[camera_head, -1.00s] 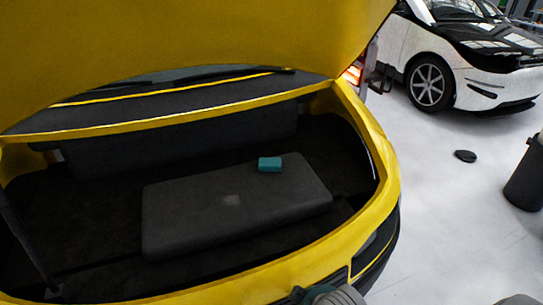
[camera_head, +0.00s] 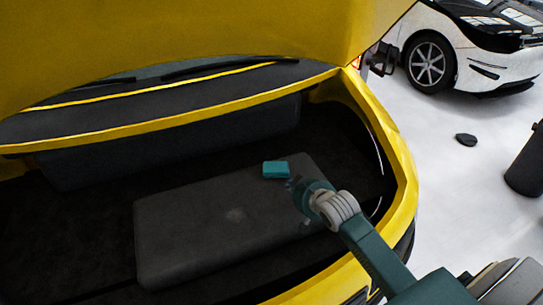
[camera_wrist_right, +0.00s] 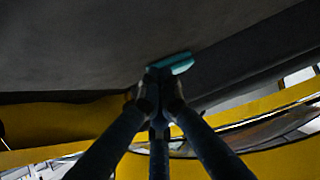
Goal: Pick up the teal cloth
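The teal cloth (camera_head: 276,169) is a small folded block lying on the dark flat panel in the yellow car's open trunk, near the panel's far right corner. My right gripper (camera_head: 297,188) is just right of and nearer than the cloth in the head view. In the right wrist view the cloth (camera_wrist_right: 178,63) shows just beyond the dark fingertips (camera_wrist_right: 158,88), partly hidden by them. The fingers come close together there; whether they are open or shut is unclear. No grip on the cloth is visible. My left gripper is out of view.
The dark panel (camera_head: 190,240) fills the middle of the trunk floor. The yellow trunk rim (camera_head: 395,165) curves beneath my right arm, and the raised yellow lid (camera_head: 180,45) hangs above. A white car (camera_head: 470,50) and dark bin (camera_head: 525,165) stand at the right.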

